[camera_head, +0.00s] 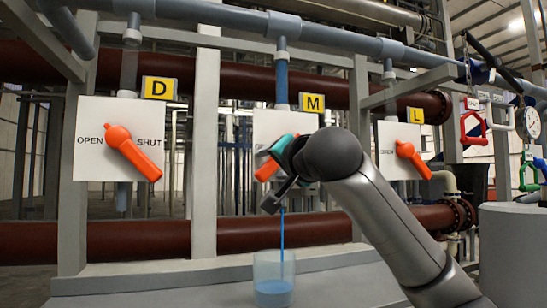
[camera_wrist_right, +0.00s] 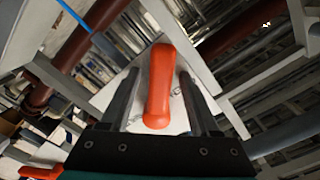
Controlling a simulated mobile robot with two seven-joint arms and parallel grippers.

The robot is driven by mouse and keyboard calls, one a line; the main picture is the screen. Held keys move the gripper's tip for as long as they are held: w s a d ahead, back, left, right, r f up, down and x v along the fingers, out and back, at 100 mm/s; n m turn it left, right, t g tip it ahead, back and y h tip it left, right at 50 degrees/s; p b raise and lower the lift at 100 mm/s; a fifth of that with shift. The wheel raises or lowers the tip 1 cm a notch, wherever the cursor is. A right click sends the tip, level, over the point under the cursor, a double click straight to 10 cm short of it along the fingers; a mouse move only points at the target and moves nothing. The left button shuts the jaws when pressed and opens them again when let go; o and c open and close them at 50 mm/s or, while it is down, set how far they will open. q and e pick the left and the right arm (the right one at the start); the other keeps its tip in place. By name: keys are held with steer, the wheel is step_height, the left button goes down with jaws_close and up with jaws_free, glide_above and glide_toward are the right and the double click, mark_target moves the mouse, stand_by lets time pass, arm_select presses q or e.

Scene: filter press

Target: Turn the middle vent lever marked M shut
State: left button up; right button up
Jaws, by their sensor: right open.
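The orange M lever (camera_head: 266,171) is on the middle white panel (camera_head: 270,125), under the yellow M sign (camera_head: 313,103). My right gripper (camera_head: 278,172) is in front of this panel and hides much of the lever and its markings. In the right wrist view, the orange lever (camera_wrist_right: 160,85) lies between the two open fingers of my right gripper (camera_wrist_right: 158,100), with gaps showing beside it. Blue liquid (camera_head: 282,235) runs down in a thin stream below the panel into a clear cup (camera_head: 273,265). My left gripper is not in view.
The D panel (camera_head: 95,175) with its orange lever (camera_head: 134,152) is at the left, and the L panel (camera_head: 390,175) with another lever (camera_head: 412,159) at the right. Grey posts (camera_head: 205,130) and brown pipes surround them. A grey ledge (camera_head: 190,285) holds the cup. Red and green handles hang far right.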

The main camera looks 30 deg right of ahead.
steer(key=shift+w, duration=0.15)
jaws_close()
stand_by(0.5)
stand_by(0.9)
